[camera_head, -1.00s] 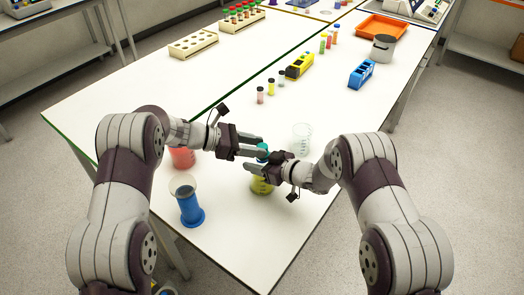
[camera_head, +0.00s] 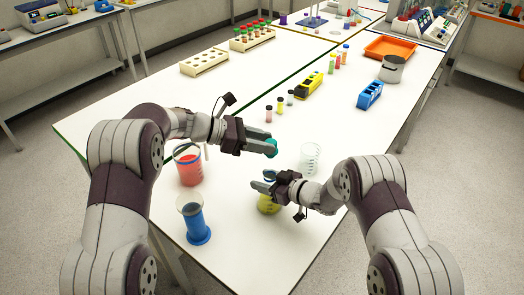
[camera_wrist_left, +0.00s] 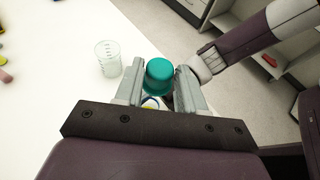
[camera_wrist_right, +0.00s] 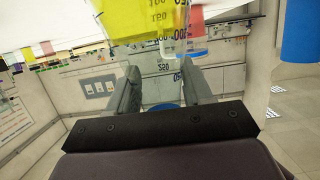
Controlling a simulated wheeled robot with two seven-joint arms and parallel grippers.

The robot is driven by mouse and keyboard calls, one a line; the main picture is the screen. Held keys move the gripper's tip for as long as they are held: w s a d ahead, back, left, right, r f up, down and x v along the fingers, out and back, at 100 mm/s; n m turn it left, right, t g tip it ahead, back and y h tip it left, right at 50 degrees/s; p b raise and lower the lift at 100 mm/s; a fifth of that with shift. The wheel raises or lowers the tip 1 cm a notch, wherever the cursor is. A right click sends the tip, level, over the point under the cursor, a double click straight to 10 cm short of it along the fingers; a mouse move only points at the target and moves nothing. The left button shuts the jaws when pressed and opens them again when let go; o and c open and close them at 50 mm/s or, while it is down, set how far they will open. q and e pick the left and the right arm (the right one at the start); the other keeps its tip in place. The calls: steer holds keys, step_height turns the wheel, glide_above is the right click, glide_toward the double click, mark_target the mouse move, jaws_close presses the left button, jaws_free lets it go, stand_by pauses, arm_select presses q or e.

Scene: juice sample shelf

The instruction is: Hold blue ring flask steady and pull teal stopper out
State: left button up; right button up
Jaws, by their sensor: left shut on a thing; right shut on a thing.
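The teal stopper (camera_head: 271,147) is between the fingers of my left gripper (camera_head: 262,143), which is shut on it. It also fills the gap between the fingertips in the left wrist view (camera_wrist_left: 158,75). The flask with yellow liquid (camera_head: 268,205) stands on the table below. My right gripper (camera_head: 265,182) is shut around its upper part, and the stopper is apart from it, above. The fingers hide most of the flask neck.
A clear beaker (camera_head: 310,158) stands just right of the stopper. Small vials and a yellow rack (camera_head: 308,87) are farther back. The front table edge is near.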

arm_select(q)
steer(key=shift+r, duration=0.9)
arm_select(e)
steer(key=shift+f, duration=0.1)
steer(key=o, duration=1.4)
